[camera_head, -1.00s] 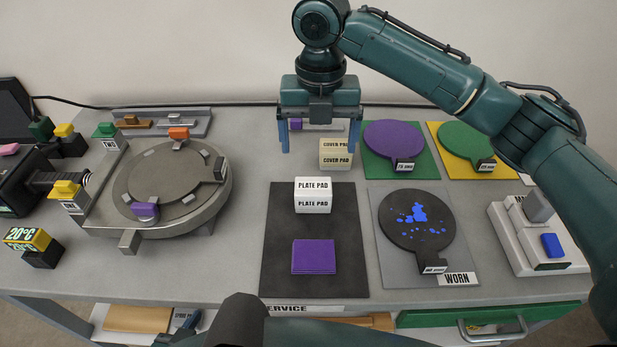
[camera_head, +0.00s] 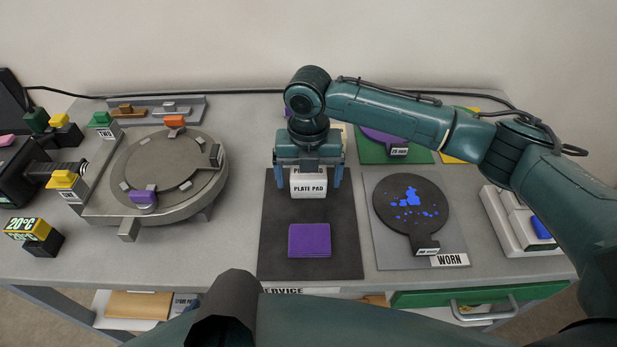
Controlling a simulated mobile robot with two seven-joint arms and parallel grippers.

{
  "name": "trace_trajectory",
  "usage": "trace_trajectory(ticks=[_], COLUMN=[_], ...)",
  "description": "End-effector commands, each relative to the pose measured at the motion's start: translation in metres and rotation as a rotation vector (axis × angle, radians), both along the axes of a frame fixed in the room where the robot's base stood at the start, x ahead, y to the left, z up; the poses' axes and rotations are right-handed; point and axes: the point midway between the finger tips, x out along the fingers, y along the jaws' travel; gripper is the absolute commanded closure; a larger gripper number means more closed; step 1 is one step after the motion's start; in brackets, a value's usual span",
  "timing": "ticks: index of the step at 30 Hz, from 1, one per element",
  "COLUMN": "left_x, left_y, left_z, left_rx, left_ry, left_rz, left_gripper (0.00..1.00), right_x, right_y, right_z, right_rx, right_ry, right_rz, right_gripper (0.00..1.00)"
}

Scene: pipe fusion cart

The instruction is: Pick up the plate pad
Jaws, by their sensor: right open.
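The plate pad (camera_head: 309,188) is a white block labelled PLATE PAD on the back part of a dark mat (camera_head: 345,248). My right gripper (camera_head: 308,184) is open and points down over it, with one blue finger on each side of the block. The gripper body hides the block's top, and I cannot tell whether the fingers touch it. A folded purple cloth (camera_head: 310,240) lies in front of it on the same mat. My left gripper is not in view; one of my arms crosses the bottom edge.
A round metal plate device (camera_head: 165,180) stands at left. A dark paddle with blue spots (camera_head: 411,215) lies on a grey mat marked WORN (camera_head: 450,260) at right. Behind are a purple disc on a green mat (camera_head: 420,157) and the mostly hidden cover pad.

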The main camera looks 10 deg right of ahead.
Motion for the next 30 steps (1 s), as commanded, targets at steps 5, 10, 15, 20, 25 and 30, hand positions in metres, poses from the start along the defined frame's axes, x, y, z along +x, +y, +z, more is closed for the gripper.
trace_trajectory(ticks=[5,10,15,20,25,30], left_x=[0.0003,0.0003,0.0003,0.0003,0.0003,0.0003], left_y=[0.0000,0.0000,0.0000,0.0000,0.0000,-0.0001], left_z=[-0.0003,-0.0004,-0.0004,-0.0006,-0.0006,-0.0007], left_rx=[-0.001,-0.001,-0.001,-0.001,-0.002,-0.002], left_ry=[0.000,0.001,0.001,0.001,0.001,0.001], left_rz=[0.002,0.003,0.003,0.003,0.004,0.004], left_gripper=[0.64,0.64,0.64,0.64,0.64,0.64], right_x=[0.0001,0.0001,0.0001,0.0001,0.0002,0.0004], right_y=[-0.0001,-0.0001,-0.0001,-0.0001,0.0000,0.0000], right_z=[-0.0001,0.0001,0.0003,0.0003,0.0005,0.0028], right_rx=[0.000,0.000,0.000,0.000,0.000,0.001], right_ry=[0.000,0.000,0.000,0.000,0.000,-0.001], right_rz=[0.000,0.000,0.000,0.000,0.000,0.000], right_gripper=[0.11,0.25,0.39,0.52,0.59,0.59])
